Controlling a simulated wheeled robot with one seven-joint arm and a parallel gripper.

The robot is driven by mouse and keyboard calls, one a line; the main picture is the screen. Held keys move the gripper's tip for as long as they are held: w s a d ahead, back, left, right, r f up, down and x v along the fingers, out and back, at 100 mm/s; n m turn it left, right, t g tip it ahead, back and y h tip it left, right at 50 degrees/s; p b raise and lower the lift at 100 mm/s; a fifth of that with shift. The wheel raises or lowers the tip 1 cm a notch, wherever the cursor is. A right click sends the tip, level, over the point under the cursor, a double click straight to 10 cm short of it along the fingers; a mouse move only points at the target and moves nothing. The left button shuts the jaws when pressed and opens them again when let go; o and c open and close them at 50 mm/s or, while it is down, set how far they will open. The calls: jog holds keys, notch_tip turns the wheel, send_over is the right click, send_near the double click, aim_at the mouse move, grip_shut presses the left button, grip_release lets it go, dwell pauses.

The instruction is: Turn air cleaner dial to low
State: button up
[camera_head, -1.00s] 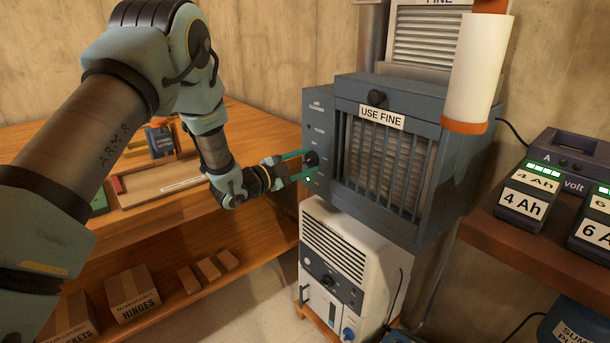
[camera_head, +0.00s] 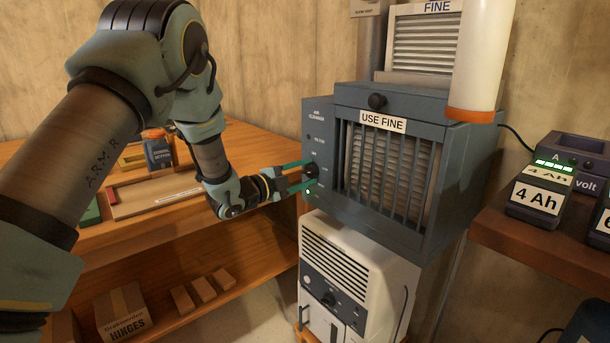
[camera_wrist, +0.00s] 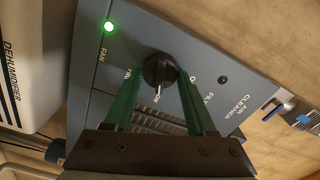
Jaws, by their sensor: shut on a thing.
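The air cleaner (camera_head: 318,143) is a blue-grey box with a barred front. Its black round dial (camera_head: 311,171) sits on the narrow left panel. My gripper (camera_head: 306,173) reaches it from the left, with green fingers shut on the dial. In the wrist view the fingers (camera_wrist: 160,92) stand on both sides of the dial (camera_wrist: 158,70). A pale mark at the dial's lower edge there points toward a partly hidden label ending in "OW". A green lamp (camera_wrist: 109,27) glows beside "FAN".
A white dehumidifier (camera_head: 350,270) stands under the air cleaner. A wooden bench (camera_head: 250,150) with a tray is at left, and boxes lie on its lower shelf. Battery packs (camera_head: 535,195) sit on a shelf at right.

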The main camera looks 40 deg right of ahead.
jog(key=o, duration=1.3)
jog(key=shift+o, duration=0.2)
jog(key=a, duration=1.1)
jog(key=shift+w+b, duration=0.3)
jog(key=shift+b, duration=0.05)
jog(key=shift+d, duration=0.1)
